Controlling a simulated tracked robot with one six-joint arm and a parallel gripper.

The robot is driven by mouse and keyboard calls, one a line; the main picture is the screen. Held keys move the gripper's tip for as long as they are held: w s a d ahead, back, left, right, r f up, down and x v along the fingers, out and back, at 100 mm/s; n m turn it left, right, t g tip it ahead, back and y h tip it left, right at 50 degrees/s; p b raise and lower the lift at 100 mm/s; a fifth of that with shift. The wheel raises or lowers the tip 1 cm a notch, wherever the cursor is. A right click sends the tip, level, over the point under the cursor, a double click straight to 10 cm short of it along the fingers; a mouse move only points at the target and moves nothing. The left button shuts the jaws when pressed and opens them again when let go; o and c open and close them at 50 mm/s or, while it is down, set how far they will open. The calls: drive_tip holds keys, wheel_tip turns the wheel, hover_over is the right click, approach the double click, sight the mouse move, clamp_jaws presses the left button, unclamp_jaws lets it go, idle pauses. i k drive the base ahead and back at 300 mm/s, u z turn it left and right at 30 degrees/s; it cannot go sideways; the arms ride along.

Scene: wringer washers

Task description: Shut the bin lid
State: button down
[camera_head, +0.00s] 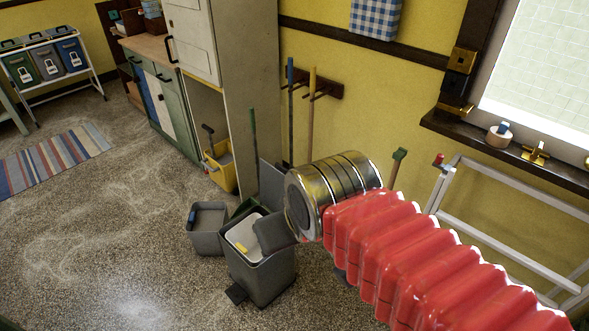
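The grey bin (268,279) stands on the speckled floor near the middle of the view, with a dark pedal at its front. Its top is open and shows a pale inside with a small yellow item. A flat grey panel (271,180), which looks like the raised lid, stands upright behind the bin, partly hidden by my metal wrist. My gripper (274,232) appears as a dark grey block below the wrist, over the right side of the bin's opening. Its fingers cannot be told apart, and whether it touches the bin is unclear.
A small grey bucket (208,240) stands left of the bin. A yellow bucket (220,172) sits behind, by a tall cabinet (254,90). Long-handled tools hang on the wall rack. A white frame (480,220) stands at right. Floor at left is open up to a striped rug (50,162).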

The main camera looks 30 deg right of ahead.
sight(271, 178)
drive_tip(key=i, duration=0.95)
drive_tip(key=u, duration=0.05)
